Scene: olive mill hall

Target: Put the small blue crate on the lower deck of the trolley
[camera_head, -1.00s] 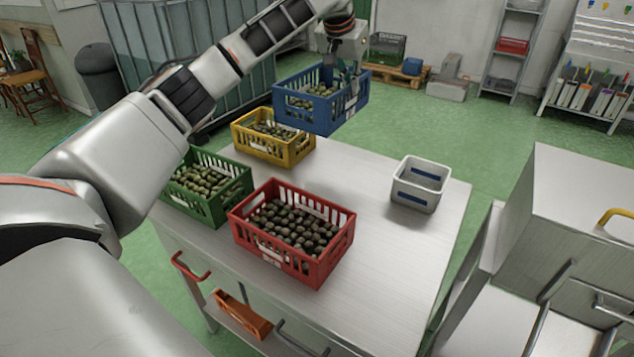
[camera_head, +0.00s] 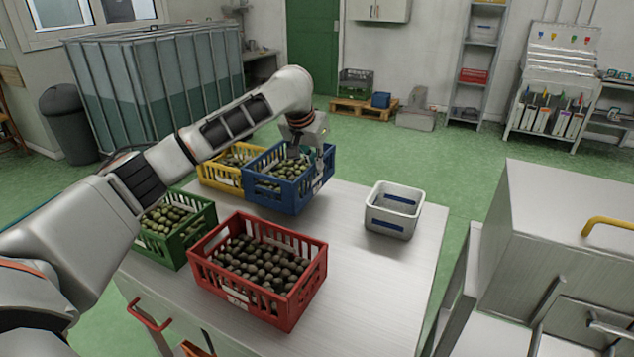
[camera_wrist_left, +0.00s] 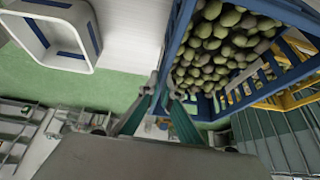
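The small blue crate (camera_head: 290,188), holding dark green olives, is at the far side of the steel table (camera_head: 375,285), right of the yellow crate. I cannot tell whether its base touches the tabletop. My left gripper (camera_head: 312,160) is at its right side. In the left wrist view, the crate (camera_wrist_left: 176,38) fills the upper right, and the fingers (camera_wrist_left: 158,100) close together at its wall, seemingly gripping it. My right gripper is out of view.
On the table stand a yellow crate (camera_head: 215,178), a green crate (camera_head: 185,245), a red crate (camera_head: 310,280) and a white bin (camera_head: 394,225). A steel cabinet (camera_head: 560,225) stands at right. The table's right front is bare. Green floor lies open behind.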

